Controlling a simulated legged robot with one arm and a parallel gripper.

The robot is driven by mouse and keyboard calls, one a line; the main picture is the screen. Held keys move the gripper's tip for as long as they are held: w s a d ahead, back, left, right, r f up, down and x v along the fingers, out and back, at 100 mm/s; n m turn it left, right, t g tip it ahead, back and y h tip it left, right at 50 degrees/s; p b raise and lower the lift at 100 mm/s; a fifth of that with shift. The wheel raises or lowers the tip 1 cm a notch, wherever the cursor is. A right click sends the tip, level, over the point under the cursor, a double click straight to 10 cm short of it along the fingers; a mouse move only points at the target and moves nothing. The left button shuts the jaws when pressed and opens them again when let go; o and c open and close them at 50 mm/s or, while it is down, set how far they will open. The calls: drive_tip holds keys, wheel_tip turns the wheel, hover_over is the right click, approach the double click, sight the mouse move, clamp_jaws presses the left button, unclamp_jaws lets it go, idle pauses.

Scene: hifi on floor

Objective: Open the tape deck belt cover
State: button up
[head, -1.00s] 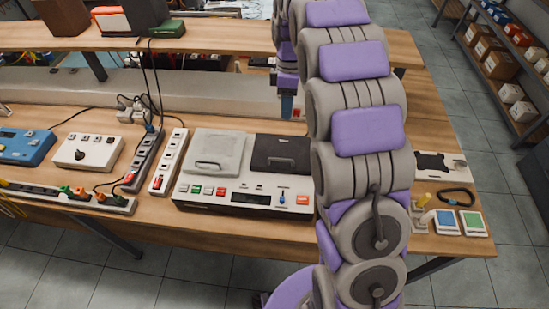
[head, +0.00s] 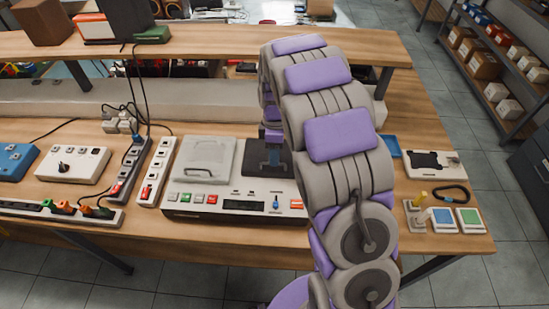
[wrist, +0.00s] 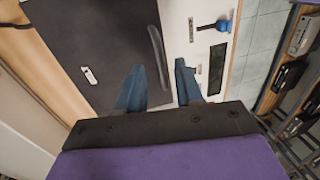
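The white tape deck (head: 185,213) sits on the wooden bench with buttons, a small display and a blue lever on its front. It has a light grey cover (head: 212,158) at left and a black cover (head: 240,168) at right; both look closed. My gripper (head: 270,165) is over the black cover and hides part of it. In the wrist view the black cover (wrist: 100,40) fills the left, with a dark bar handle (wrist: 156,45) along its edge. My gripper's blue fingers (wrist: 159,66) are apart, one on either side of the handle in the picture; contact cannot be told.
Power strips (head: 155,172) and a white switch box (head: 72,165) stand left of the deck. A raised shelf (head: 200,47) runs behind it. Small colored blocks (head: 443,219) and a black carabiner-like loop (head: 452,191) lie at the bench's right end.

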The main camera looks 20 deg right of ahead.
drive_tip(key=shift+s+f, duration=0.15)
drive_tip(key=shift+f, duration=0.6)
drive_tip(key=shift+c, duration=0.2)
clamp_jaws()
idle(0.8)
